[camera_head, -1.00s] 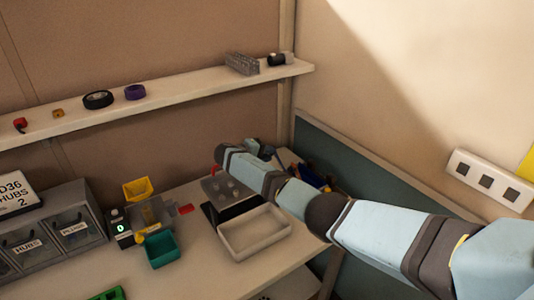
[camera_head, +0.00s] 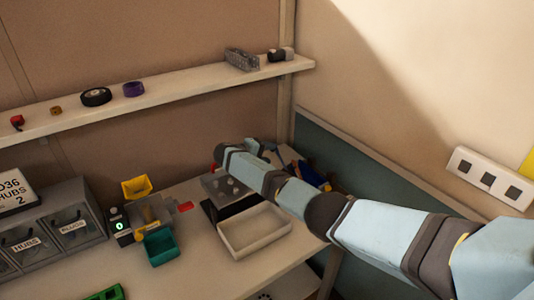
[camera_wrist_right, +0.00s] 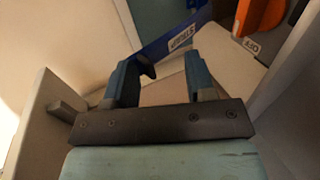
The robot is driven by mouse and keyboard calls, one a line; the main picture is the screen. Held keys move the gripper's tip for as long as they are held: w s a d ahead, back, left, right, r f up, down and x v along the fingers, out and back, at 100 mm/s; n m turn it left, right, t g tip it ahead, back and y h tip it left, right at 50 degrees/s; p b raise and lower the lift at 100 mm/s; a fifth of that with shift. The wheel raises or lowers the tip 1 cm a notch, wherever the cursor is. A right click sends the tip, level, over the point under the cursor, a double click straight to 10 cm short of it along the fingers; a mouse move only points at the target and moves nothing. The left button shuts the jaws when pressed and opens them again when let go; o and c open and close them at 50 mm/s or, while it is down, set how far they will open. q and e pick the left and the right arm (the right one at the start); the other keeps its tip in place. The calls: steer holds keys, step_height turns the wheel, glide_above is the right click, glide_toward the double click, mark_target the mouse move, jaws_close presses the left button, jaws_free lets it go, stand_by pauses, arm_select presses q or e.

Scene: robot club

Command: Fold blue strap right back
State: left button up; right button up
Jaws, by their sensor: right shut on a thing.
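The blue strap (camera_wrist_right: 172,38), with a white label reading STRAP, shows in the right wrist view just beyond my fingertips. In the head view a dark blue piece (camera_head: 308,172) lies at the back right of the bench, partly behind my right arm. My right gripper (camera_wrist_right: 168,78) is shut on the blue strap; its two fingers stand apart, and the exact contact is hard to see. In the head view the right gripper (camera_head: 264,150) is small and dark at the far end of my arm. My left gripper is in neither view.
A cream tray (camera_head: 253,236) and a green bin (camera_head: 161,248) stand on the bench left of my arm. A yellow bin (camera_head: 137,188) and grey drawers (camera_head: 75,232) are farther left. A shelf (camera_head: 190,92) crosses the back wall. An orange item (camera_wrist_right: 258,15) is near the gripper.

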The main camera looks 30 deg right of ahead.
steer(key=b+v, duration=0.1)
steer(key=v, duration=1.2)
steer(key=shift+a+r+b, duration=0.15)
steer(key=shift+r+b, duration=0.1)
steer(key=shift+b, duration=0.1)
